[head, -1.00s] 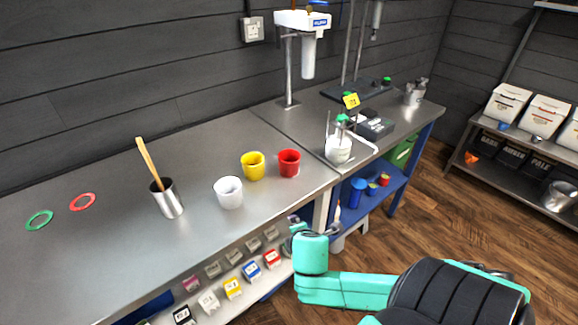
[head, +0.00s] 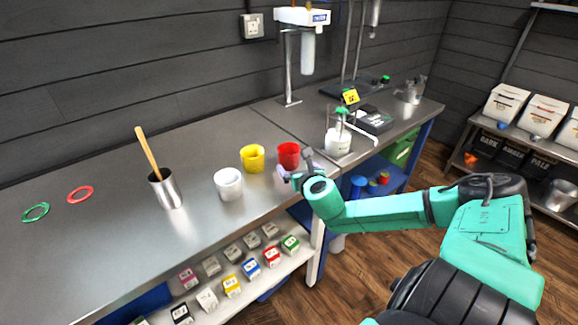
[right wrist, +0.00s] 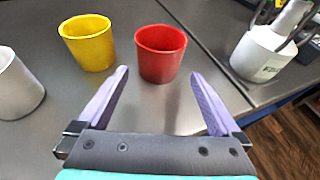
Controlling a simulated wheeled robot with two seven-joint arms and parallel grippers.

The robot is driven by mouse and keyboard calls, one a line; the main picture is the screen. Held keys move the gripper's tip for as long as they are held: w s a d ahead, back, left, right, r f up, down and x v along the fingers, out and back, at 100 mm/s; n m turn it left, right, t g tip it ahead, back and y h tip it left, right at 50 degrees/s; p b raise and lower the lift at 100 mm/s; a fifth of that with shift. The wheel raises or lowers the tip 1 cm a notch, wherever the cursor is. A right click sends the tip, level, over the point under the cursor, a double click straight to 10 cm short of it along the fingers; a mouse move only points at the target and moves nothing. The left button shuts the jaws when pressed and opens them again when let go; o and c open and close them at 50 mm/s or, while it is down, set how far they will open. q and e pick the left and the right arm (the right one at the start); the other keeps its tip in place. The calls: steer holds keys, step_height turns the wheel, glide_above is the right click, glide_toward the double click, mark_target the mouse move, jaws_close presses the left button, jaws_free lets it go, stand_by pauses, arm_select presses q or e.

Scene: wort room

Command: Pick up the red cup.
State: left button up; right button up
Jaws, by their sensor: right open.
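The red cup (head: 288,154) stands upright on the steel bench near its front edge, right of the yellow cup (head: 252,158). In the right wrist view the red cup (right wrist: 160,53) stands just beyond the fingertips, roughly between their lines. My right gripper (head: 290,170) is open and empty, in front of the cup and apart from it; its two purple fingers also show in the right wrist view (right wrist: 158,80). My left gripper is not in view.
A white cup (head: 228,184) stands left of the yellow cup. A steel beaker with a wooden stick (head: 166,190) is further left. A white container with tools (head: 338,142) stands to the right. A shelf of small boxes (head: 232,284) is below the bench.

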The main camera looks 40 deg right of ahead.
mark_target(292, 162)
steer(key=shift+x, duration=0.9)
steer(key=shift+w+d+f, duration=0.1)
steer(key=shift+w+d, duration=0.15)
steer(key=shift+w, duration=0.4)
steer(key=x, duration=0.4)
steer(key=shift+w+f, duration=0.15)
steer(key=shift+w, duration=0.1)
steer(key=c, duration=1.2)
steer(key=shift+c, duration=0.2)
